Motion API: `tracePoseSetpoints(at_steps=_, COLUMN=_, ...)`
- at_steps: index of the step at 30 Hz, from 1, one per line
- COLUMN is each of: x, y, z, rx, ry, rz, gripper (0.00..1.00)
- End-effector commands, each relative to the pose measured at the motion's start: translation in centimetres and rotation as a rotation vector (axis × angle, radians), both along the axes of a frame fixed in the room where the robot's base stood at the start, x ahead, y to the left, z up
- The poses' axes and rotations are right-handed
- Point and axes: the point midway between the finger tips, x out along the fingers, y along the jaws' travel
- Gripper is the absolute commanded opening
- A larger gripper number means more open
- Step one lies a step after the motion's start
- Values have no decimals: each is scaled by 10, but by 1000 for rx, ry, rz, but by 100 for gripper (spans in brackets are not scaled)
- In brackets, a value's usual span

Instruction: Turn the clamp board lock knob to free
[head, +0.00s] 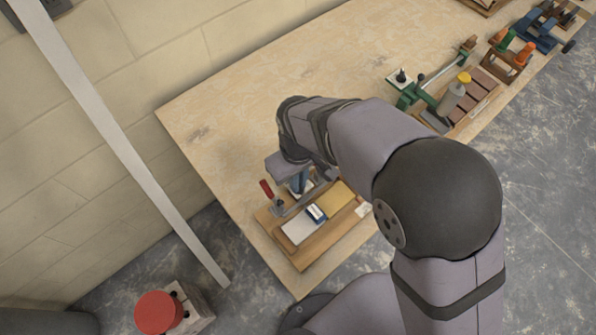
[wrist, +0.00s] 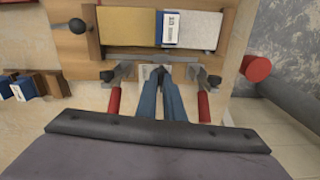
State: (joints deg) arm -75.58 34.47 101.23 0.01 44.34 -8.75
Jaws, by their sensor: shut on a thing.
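The clamp board (head: 297,262) is a wooden board at the near left corner of the bench; it fills the top of the wrist view (wrist: 120,52). It carries a yellow block (wrist: 128,26), a pale block (wrist: 200,30) and a small blue-and-white box (wrist: 177,29). My gripper (wrist: 160,76) points at the board's edge between two red-handled toggle clamps (wrist: 114,98) (wrist: 204,104). Its blue fingers are closed together on a small dark lock knob (wrist: 159,70) in front of a pale plate. The fingers mostly hide the knob, and its turn position cannot be told.
Black ball knobs (wrist: 77,26) stand by the board. The red-handled clamps flank my fingers closely. A red round-topped object (head: 159,312) stands off the bench. The bench's middle left is clear.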

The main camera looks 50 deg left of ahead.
Motion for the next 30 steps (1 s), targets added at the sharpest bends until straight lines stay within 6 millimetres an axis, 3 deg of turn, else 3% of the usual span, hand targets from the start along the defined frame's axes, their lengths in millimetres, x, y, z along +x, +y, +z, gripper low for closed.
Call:
tracePoseSetpoints(at_steps=9, x=0, y=1, z=1, rx=4, ry=-1, rz=103, gripper=0)
tracePoseSetpoints(at_steps=23, x=0, y=1, z=1, rx=4, ry=-1, rz=118, gripper=0)
tracePoseSetpoints(at_steps=24, x=0, y=1, z=1, rx=4, ry=-1, rz=117, gripper=15)
tracePoseSetpoints(at_steps=26, x=0, y=1, z=1, rx=4, ry=-1, rz=117, gripper=27)
tracePoseSetpoints(at_steps=30, x=0, y=1, z=1, rx=2, ry=-1, rz=116, gripper=27)
